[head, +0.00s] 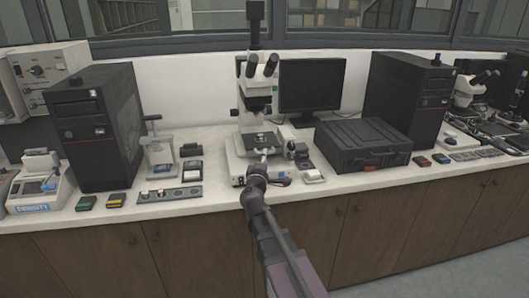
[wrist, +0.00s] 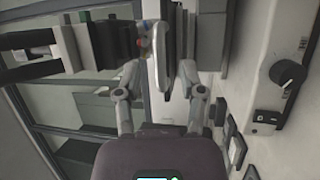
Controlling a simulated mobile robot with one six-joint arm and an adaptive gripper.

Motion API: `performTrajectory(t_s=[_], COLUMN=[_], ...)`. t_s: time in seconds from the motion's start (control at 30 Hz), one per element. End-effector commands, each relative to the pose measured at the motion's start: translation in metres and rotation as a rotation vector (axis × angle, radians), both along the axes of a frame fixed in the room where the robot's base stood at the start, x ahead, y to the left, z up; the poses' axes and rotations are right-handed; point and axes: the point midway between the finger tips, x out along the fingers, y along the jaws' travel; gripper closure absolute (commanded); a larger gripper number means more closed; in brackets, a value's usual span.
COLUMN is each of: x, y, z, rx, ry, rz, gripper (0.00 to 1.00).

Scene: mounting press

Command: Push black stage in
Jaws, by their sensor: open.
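The black stage (head: 262,139) sits on the white microscope (head: 245,100) in the middle of the bench, below the eyepieces and objectives. My gripper (head: 262,160) is just in front of the stage, above the front of the microscope base. In the wrist view my gripper (wrist: 163,82) is open, its two fingers apart on either side of a pale, rounded plate edge. The plate edge lies beyond or between the fingers; I cannot tell whether they touch it. The wrist view is turned sideways, with the base and its dark knob (wrist: 287,73) at the right.
A monitor (head: 311,86) and a black case (head: 362,145) stand right of the microscope. A small press (head: 160,155) and a black computer tower (head: 98,125) stand left. A flat panel (head: 168,194) lies near the bench's front edge. Small boxes lie around the microscope base.

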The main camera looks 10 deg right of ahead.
Motion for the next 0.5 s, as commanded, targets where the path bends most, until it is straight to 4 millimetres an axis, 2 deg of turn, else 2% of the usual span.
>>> performTrajectory(t_s=[0.03, 0.2, 0.5], x=[0.009, 0.022, 0.028], y=[-0.003, -0.008, -0.012], z=[0.002, 0.004, 0.005], rx=[0.000, 0.001, 0.001], ry=[0.000, 0.000, 0.000], rz=[-0.001, 0.000, 0.000], gripper=[0.49, 0.49, 0.49])
